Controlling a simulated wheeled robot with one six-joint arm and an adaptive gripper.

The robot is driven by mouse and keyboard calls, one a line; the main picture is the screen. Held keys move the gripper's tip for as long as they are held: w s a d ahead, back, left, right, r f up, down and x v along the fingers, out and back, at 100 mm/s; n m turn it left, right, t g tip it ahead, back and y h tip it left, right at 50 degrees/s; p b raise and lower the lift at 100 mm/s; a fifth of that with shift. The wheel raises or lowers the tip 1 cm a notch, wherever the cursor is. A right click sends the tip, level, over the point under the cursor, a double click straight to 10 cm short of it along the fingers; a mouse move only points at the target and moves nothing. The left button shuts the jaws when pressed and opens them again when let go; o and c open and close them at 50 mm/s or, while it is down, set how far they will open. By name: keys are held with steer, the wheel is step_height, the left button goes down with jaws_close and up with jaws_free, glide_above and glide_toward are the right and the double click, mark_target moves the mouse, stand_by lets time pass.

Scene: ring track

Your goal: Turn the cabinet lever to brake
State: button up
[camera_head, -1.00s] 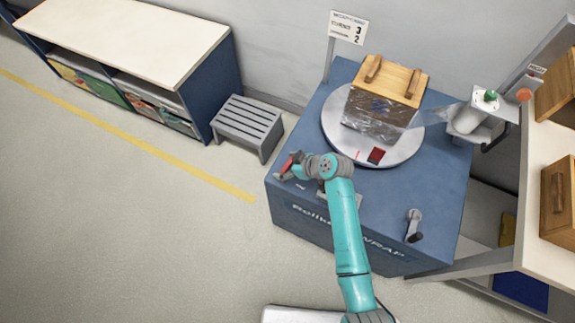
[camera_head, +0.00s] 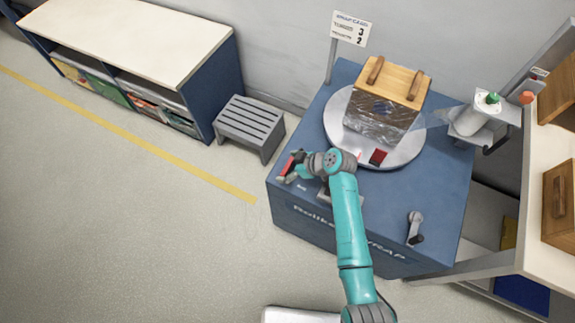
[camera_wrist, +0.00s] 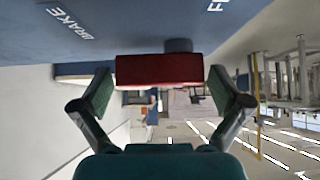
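The lever's red handle (camera_wrist: 158,70) fills the space between my fingers in the wrist view. It also shows as a small red bar (camera_head: 287,167) at the left corner of the blue wrapping cabinet (camera_head: 400,210). White lettering BRAKE (camera_wrist: 70,24) lies left of the handle in the wrist view, and a cut-off word starting with F (camera_wrist: 217,5) lies to the right. My gripper (camera_wrist: 160,92) is open, one finger on each side of the handle, with narrow gaps. It also shows at the cabinet's left corner (camera_head: 295,166). The lever's pivot is mostly hidden.
A turntable (camera_head: 340,135) with a wrapped wooden crate (camera_head: 385,100) stands behind my arm. A small crank (camera_head: 415,228) sits on the cabinet's front right. A grey step stool (camera_head: 248,125) is to the left. The floor at left is clear.

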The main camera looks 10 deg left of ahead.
steer(key=v, duration=1.2)
stand_by(0.3)
steer(key=shift+d, duration=0.1)
